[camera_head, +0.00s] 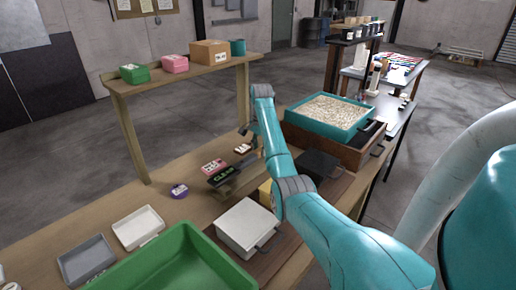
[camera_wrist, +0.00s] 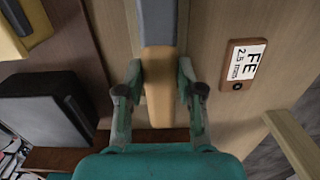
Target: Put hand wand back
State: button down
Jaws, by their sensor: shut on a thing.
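My gripper (camera_wrist: 160,80) is shut on the hand wand in the wrist view, with one finger on each side of it. The wand (camera_wrist: 158,100) has a tan lower part between the fingers and a grey-green part running to the top edge, where it leaves the picture. In the head view my arm reaches over the bench and hides most of my gripper and the wand. I cannot tell whether the wand touches anything.
A brown tag marked FE 2.5 mm (camera_wrist: 243,65) lies right of the wand. A dark box (camera_wrist: 38,118) and a yellow object (camera_wrist: 20,28) are at left. The bench also holds a white lidded box (camera_head: 245,225), green tray (camera_head: 185,235) and teal tray (camera_head: 295,122). A raised shelf (camera_head: 190,75) stands behind.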

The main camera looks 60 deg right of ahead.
jog(key=shift+f, duration=0.25)
jog(key=shift+f, duration=0.15)
jog(key=shift+f, duration=0.3)
jog(key=shift+f, duration=0.15)
jog(key=c, duration=0.7)
grip_release()
